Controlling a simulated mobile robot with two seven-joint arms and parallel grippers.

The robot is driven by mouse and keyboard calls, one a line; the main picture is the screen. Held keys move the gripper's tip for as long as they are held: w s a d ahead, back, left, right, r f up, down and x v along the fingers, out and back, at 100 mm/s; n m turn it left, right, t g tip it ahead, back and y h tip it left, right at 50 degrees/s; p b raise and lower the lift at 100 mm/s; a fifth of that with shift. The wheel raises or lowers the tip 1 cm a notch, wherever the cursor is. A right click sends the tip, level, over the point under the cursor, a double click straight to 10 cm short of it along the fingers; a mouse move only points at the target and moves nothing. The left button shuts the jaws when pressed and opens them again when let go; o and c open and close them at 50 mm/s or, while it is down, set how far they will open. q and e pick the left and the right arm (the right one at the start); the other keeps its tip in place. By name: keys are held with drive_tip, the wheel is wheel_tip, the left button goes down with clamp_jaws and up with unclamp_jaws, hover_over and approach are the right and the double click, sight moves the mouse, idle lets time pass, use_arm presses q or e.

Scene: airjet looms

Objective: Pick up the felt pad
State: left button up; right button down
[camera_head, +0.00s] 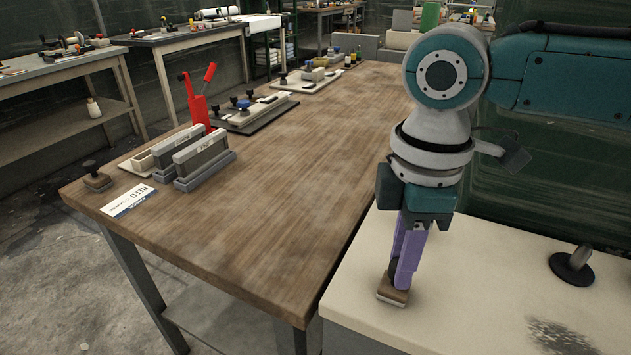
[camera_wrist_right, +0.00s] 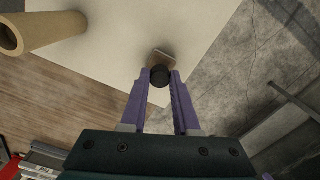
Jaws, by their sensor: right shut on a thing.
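The felt pad (camera_head: 393,292) is a small square tan-brown block with a black round knob on top. It is near the front left corner of the cream tabletop (camera_head: 465,280). My right gripper (camera_head: 400,272) points down over it, its purple fingers shut on the knob. In the right wrist view the black knob (camera_wrist_right: 160,76) sits between the two fingertips, with the pad's edge (camera_wrist_right: 163,56) showing beyond it. I cannot tell whether the pad rests on the tabletop or is just above it. My left gripper is not in view.
A wooden table (camera_head: 290,170) adjoins on the left, its middle clear. A black knobbed disc (camera_head: 571,266) lies right. A tan tube (camera_wrist_right: 45,32) is near.

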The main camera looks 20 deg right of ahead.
drive_tip(key=shift+r, duration=0.1)
idle(0.4)
wheel_tip(320, 180, up, 20)
drive_tip(key=p, duration=0.3)
drive_tip(key=c, duration=1.2)
unclamp_jaws()
clamp_jaws()
